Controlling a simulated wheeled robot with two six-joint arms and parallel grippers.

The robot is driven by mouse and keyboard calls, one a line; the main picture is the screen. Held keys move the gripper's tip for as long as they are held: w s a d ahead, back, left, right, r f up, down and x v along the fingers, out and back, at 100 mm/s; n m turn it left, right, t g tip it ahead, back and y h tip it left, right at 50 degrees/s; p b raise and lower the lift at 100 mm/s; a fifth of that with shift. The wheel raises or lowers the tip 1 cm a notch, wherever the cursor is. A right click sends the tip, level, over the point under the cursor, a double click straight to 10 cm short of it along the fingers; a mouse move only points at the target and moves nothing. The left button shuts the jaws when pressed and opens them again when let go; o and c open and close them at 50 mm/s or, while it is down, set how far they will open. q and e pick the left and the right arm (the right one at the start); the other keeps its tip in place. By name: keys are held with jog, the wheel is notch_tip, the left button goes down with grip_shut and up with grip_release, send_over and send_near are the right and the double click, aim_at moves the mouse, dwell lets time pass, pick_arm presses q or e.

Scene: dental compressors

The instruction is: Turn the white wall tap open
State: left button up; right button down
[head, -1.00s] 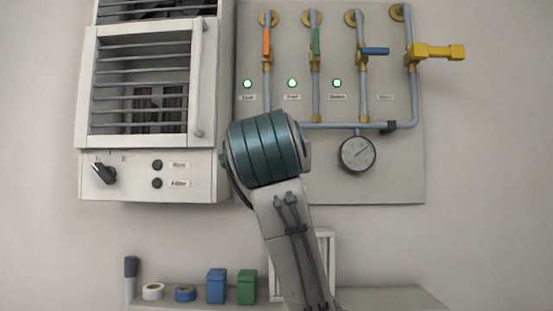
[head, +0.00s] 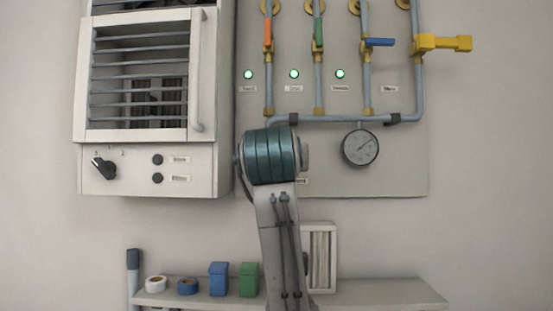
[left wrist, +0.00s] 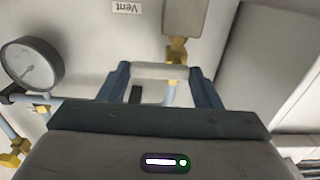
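In the left wrist view, a white bar-shaped tap handle (left wrist: 162,71) lies crosswise between the two fingertips of my left gripper (left wrist: 163,74). Brass fittings (left wrist: 177,50) show right behind it. The fingers are spread wide, one at each end of the handle; whether they touch it is unclear. A label reading "Vent" (left wrist: 127,7) appears upside down nearby. In the head view, my arm with its teal joint covers this part of the panel, hiding the white tap and my left gripper. My right gripper is in neither view.
Orange (head: 268,34), green (head: 318,33), blue (head: 379,42) and yellow (head: 443,43) tap handles sit higher on the panel. A pressure gauge (head: 360,147) hangs right of my arm. A louvred cabinet (head: 205,160) stands left. A shelf (head: 385,292) with small items lies below.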

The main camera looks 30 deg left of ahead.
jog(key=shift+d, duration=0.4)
